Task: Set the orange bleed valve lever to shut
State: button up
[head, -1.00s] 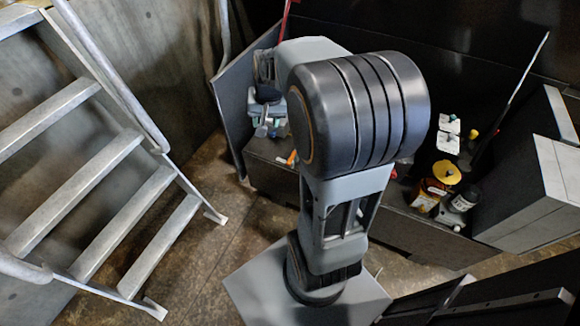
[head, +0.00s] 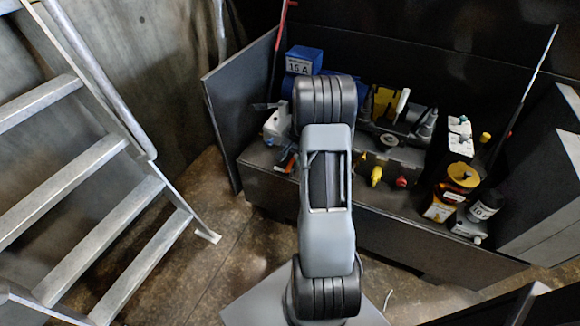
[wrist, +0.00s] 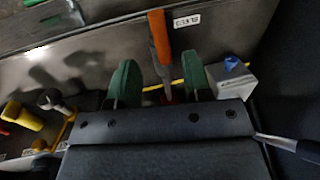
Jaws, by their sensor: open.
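The orange lever (wrist: 160,36) shows in the wrist view, running from the top edge down between my two green fingertips, its lower end darker. My gripper (wrist: 159,68) is open, with one finger on each side of the lever and visible gaps on both sides. Whether the fingers are level with the lever in depth I cannot tell. A small white label (wrist: 187,19) is beside the lever, its text unclear. In the head view a small orange piece (head: 291,162) shows on the bench left of my arm; my fingers are hidden or unclear there.
In the wrist view a grey box (wrist: 234,82) with a blue knob is at right and a yellow handle (wrist: 22,115) at left. Metal stairs (head: 90,170) are at left.

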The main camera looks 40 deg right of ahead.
aim_at(290, 165)
jog(key=shift+w+a+f+b, duration=0.1)
jog(key=shift+w+f+b, duration=0.1)
jog(key=shift+f, duration=0.75)
jog(key=shift+w+a+f+b, duration=0.1)
jog(key=shift+f+b, duration=0.05)
jog(key=shift+f, duration=0.75)
jog(key=shift+w+a+f+b, duration=0.1)
jog(key=shift+w+f+b, duration=0.1)
jog(key=shift+f, duration=0.75)
grip_shut()
